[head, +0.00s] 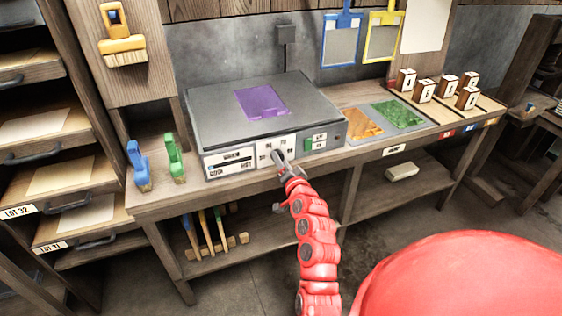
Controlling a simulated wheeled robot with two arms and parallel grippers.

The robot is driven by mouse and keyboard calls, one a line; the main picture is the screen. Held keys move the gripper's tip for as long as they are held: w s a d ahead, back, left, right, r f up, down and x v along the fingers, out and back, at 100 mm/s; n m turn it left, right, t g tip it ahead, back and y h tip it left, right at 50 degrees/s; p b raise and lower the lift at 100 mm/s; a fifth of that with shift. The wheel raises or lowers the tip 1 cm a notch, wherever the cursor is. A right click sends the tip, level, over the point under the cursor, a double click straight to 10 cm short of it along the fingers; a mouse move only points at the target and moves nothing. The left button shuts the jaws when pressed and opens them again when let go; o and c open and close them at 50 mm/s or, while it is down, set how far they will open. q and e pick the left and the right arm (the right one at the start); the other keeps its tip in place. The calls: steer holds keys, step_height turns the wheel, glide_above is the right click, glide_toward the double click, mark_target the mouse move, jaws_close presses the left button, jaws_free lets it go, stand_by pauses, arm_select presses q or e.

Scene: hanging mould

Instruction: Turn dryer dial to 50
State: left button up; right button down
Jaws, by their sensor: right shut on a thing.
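The dryer (263,109) is a grey box with a flat top on the wooden bench, with a purple sheet (262,101) lying on it. Its front carries a white dial panel (292,140) with numbers, mostly too small or covered to read. My right gripper (281,159) is at this panel, shut on the dial, and hides most of it, so the dial's setting cannot be read. A warm/hot scale panel (230,161) is to the left and a green switch (309,145) to the right. My left gripper is not in view.
Blue (138,163) and green (174,157) handled tools stand left of the dryer. Orange (361,123) and green (398,114) sheets lie to its right, before several wooden blocks (424,90). A lower shelf (400,188) runs under the bench.

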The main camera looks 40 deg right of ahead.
stand_by(0.4)
steer(key=shift+c, duration=1.7)
jaws_free()
steer(key=shift+s, duration=0.1)
steer(key=v, duration=1.7)
steer(key=shift+s, duration=0.15)
